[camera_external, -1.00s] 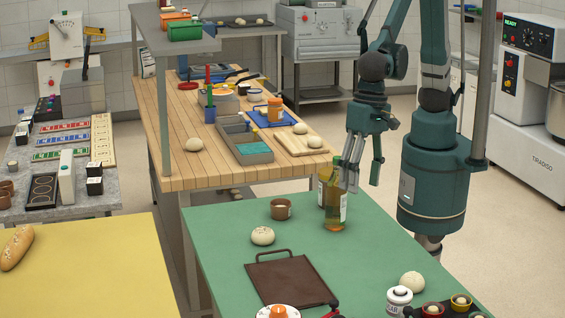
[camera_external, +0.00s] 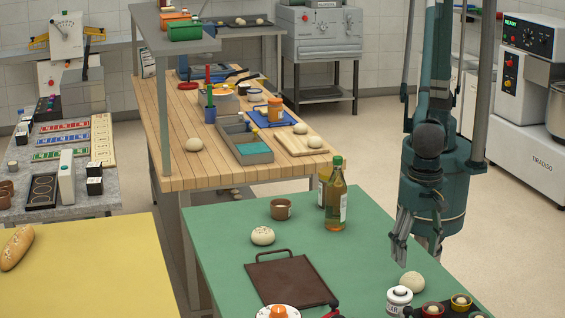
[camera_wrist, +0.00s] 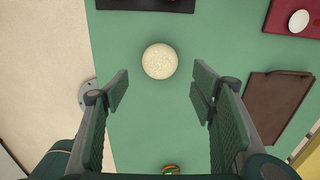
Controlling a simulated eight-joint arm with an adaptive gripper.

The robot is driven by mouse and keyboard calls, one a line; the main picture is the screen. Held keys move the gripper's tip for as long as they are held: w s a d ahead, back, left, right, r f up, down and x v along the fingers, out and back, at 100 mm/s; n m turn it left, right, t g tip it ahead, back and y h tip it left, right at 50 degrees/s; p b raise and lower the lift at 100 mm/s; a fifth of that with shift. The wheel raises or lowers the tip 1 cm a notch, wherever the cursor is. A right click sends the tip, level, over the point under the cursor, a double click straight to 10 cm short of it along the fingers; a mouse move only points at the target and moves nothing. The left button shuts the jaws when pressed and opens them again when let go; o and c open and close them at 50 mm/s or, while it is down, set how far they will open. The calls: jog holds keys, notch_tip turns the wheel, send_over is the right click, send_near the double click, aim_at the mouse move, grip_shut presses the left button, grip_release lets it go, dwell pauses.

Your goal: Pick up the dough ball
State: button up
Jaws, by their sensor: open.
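A round, pale dough ball (camera_external: 412,282) lies near the right edge of the green table (camera_external: 215,222). In the wrist view the dough ball (camera_wrist: 159,61) shows whole, just beyond the fingertips and about midway between them sideways. My gripper (camera_external: 400,253) hangs fingers down above the table edge, close to this ball. In the wrist view my gripper (camera_wrist: 160,87) has its two fingers wide apart with nothing between them.
A white jar (camera_external: 399,298) and a dark tray with small cups (camera_external: 447,308) stand close to the dough ball. A brown board (camera_external: 290,281) lies to the left. Bottles (camera_external: 335,205) and a brown cup (camera_external: 280,209) stand farther back. The middle of the table is clear.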

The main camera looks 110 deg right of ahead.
aim_at(413, 275)
dwell(0.3)
jog(key=shift+f, duration=1.3)
jog(key=shift+a+f+b, duration=0.1)
jog(key=shift+f+b, duration=0.25)
jog(key=shift+f, duration=2.3)
jog(key=c, duration=0.9)
